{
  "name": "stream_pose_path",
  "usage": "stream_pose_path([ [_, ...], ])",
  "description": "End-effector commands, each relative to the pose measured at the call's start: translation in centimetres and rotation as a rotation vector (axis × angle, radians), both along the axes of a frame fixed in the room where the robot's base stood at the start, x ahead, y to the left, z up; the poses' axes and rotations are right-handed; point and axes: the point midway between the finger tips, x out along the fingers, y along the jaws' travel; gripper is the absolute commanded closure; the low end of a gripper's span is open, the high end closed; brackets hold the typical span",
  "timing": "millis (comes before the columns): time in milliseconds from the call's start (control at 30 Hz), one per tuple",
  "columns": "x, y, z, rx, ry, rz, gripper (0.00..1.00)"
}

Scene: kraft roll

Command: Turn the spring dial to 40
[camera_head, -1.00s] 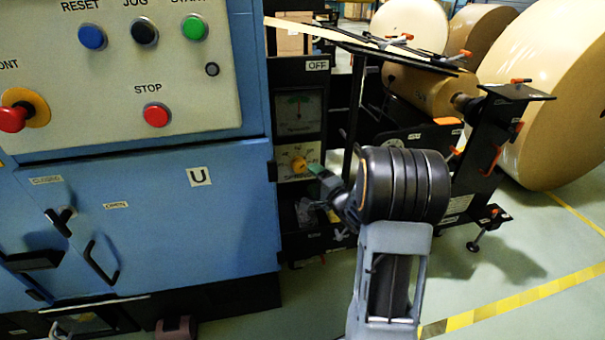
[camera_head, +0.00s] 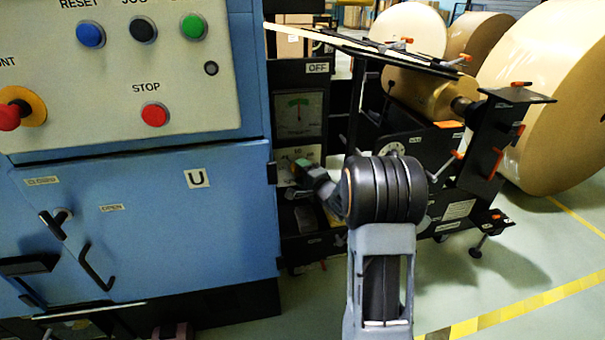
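The spring dial's pale plate (camera_head: 314,153) is on the dark column beside the blue cabinet, below a gauge. Some numbers show at its upper right, too small to read surely. Its yellow knob is hidden behind my gripper (camera_head: 302,165), so its setting cannot be read. My gripper, with a green part at its end, is in front of the dial. I cannot tell whether its fingers are open, shut or touching the knob.
The gauge (camera_head: 299,113) with a green mark sits above the dial, under an OFF label (camera_head: 317,68). The blue cabinet (camera_head: 150,230) with buttons stands close on the left. A dark frame (camera_head: 485,150) and large kraft rolls (camera_head: 555,90) stand on the right.

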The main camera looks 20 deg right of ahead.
Motion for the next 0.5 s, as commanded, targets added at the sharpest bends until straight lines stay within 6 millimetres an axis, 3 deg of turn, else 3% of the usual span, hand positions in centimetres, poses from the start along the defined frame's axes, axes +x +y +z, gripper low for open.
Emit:
stream_pose_path([
  [367, -0.02, 0.0, 0.0, 0.0, 0.0, 0.0, 0.76],
  [500, -0.02, 0.0, 0.05, -0.004, 0.001, 0.0, 0.78],
])
